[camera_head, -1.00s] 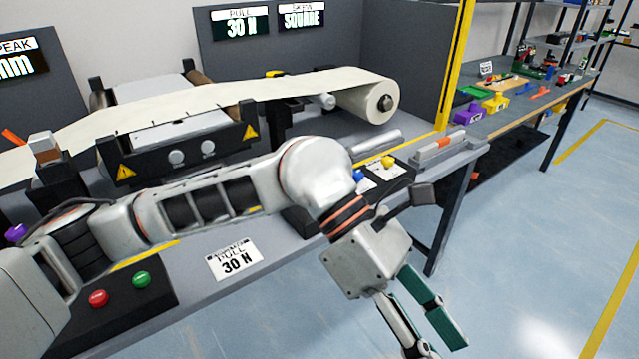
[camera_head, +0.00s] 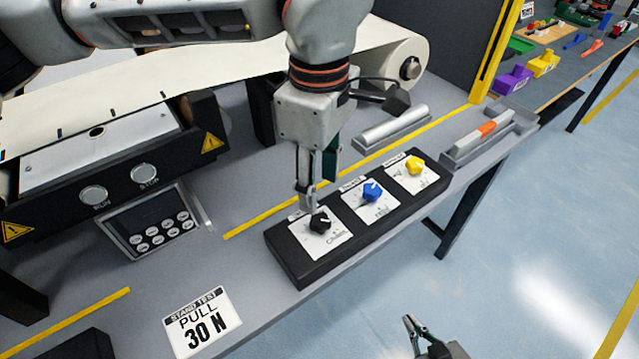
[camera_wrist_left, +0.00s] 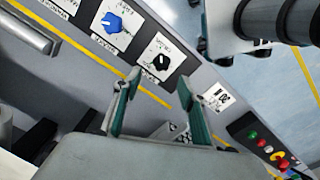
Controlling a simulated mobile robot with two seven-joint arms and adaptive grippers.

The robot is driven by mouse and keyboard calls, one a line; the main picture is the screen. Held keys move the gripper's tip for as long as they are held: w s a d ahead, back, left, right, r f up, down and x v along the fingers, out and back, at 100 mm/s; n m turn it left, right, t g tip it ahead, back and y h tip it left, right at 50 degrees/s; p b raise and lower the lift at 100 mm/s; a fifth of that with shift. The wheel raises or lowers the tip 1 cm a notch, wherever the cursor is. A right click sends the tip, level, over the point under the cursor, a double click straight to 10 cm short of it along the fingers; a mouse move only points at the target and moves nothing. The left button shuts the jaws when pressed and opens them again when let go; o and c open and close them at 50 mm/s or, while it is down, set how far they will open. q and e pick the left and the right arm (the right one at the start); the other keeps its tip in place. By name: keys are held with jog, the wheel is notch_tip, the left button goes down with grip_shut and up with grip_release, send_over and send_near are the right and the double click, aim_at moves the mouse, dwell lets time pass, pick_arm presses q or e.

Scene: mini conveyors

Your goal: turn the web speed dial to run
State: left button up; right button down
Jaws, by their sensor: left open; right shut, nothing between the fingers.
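A black dial (camera_head: 320,222) sits on a white plate at the near left end of a black three-dial box. It also shows in the left wrist view (camera_wrist_left: 161,62). Its caption is too small to read surely, so I cannot confirm it is the web speed dial; its pointer setting is unclear. My left gripper (camera_head: 312,198) points down just above the black dial, open. In the left wrist view its fingertips (camera_wrist_left: 158,80) are apart, with the dial just beyond the gap; contact cannot be told. My right gripper (camera_head: 411,326) is shut and empty at the bottom edge.
A blue dial (camera_head: 372,190) and a yellow dial (camera_head: 415,166) sit beside the black one. A keypad panel (camera_head: 155,222) and a "PULL 30 N" card (camera_head: 203,320) lie to the left. A metal bar (camera_head: 394,128) lies behind the box. Open floor is at right.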

aim_at(319, 220)
pick_arm(q)
jog(key=shift+s+f+b, duration=0.15)
jog(key=shift+f+b, duration=0.3)
jog(key=shift+f, duration=3.4)
jog(key=c, duration=1.1)
